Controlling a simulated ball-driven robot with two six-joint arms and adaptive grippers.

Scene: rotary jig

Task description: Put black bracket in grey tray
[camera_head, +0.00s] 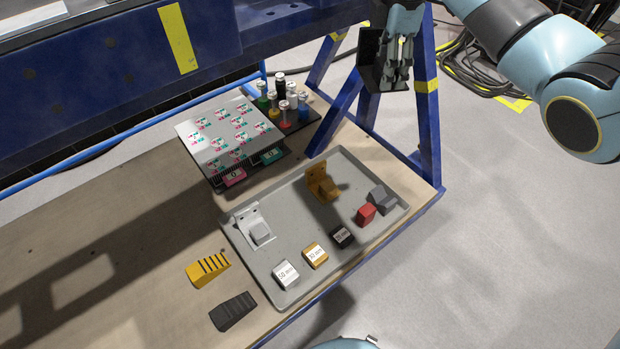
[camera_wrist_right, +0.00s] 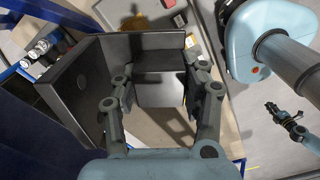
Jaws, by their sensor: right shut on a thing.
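The black bracket (camera_head: 369,62) is held by my right gripper (camera_head: 394,82), high beyond the tray's far right corner and beside the blue frame leg. In the right wrist view the bracket (camera_wrist_right: 82,82) shows large, with its plates in front of and left of the fingers of the gripper (camera_wrist_right: 168,100). The grey tray (camera_head: 285,199) lies on the wooden table, with a grey bracket (camera_head: 254,226) and an orange bracket (camera_head: 321,184) in it. A small dark gripper (camera_wrist_right: 287,118) at the right wrist view's right edge looks like my left one; its jaws are too small to read.
The tray also holds several small blocks, including a red one (camera_head: 365,215), along its near side. A yellow wedge (camera_head: 208,269) and a black wedge (camera_head: 232,312) lie left of it. Bottles (camera_head: 285,105) and a label board (camera_head: 226,135) stand behind. Blue frame legs (camera_head: 425,100) rise at the right.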

